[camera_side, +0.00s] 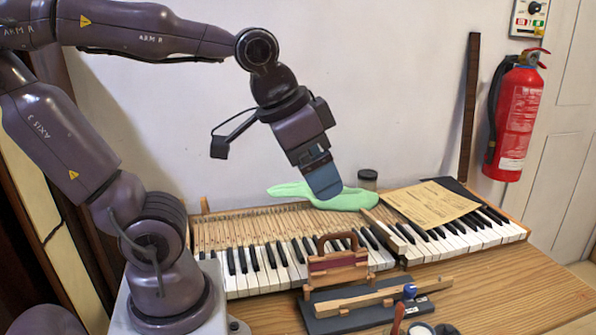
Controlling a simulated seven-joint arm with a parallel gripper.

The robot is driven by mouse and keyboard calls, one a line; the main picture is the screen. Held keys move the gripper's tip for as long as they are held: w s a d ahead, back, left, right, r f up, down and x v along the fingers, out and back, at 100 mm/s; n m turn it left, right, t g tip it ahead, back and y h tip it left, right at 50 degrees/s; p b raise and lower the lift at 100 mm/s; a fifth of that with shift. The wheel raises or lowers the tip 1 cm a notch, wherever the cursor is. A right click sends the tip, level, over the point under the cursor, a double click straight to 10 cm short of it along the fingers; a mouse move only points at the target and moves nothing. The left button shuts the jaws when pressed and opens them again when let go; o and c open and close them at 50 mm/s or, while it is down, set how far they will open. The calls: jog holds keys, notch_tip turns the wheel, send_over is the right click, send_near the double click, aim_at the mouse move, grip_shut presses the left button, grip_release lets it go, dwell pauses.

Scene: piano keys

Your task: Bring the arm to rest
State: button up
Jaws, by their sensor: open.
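My gripper (323,181) hangs from the arm above the back of the piano keyboard, its blue-grey fingers pointing down and slightly right. No object shows between the fingers. From this side the fingers overlap, so the gap between them is hidden. A light green cloth (350,201) lies behind and below the fingertips, over the rear of the keys. I cannot tell whether the fingertips touch the cloth. The keyboard (270,257) runs across the bench, with bare wooden key levers at its left rear.
A reddish-brown wooden tool with a handle (335,265) stands at the keyboard's front. A dark block with a wooden bar (370,299) lies before it. A paper sheet (430,204) and small jar (367,180) are at the back. The right front of the bench (520,290) is clear.

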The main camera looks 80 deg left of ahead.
jog(key=shift+s+a+f+n, duration=0.1)
jog(key=shift+s+f+n, duration=0.1)
jog(key=shift+s, duration=0.4)
jog(key=shift+s+f+n, duration=0.1)
jog(key=shift+s+f, duration=0.05)
jog(key=shift+s, duration=0.45)
